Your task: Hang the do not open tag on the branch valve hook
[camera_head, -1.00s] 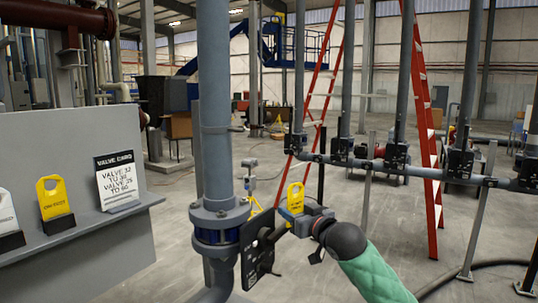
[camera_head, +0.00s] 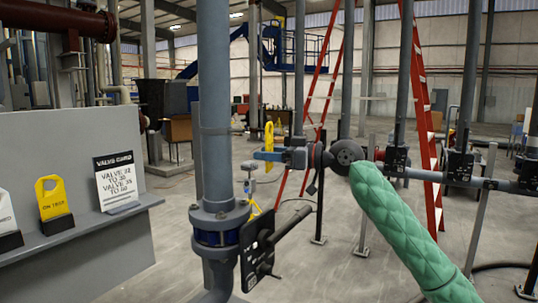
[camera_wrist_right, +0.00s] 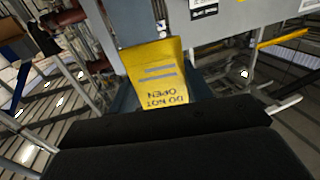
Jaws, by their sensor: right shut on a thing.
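The yellow do not open tag (camera_head: 269,137) is held by my right gripper (camera_head: 268,156) and shows nearly edge-on in the head view. In the right wrist view the tag (camera_wrist_right: 157,75) stands between the fingers, its lettering upside down. My right gripper is shut on it, to the right of the grey vertical pipe (camera_head: 215,120) and apart from it. Below, the pipe has a blue-banded valve (camera_head: 219,238) with a rod-like handle (camera_head: 291,224) and a black plate (camera_head: 259,258). I cannot make out the hook. My left gripper is out of view.
A grey shelf (camera_head: 100,222) at the left holds a yellow "on test" tag (camera_head: 52,198), a white tag (camera_head: 7,213) and a valve card (camera_head: 118,182). A red ladder (camera_head: 424,130) and a horizontal pipe with several valves (camera_head: 459,165) stand behind my right arm.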

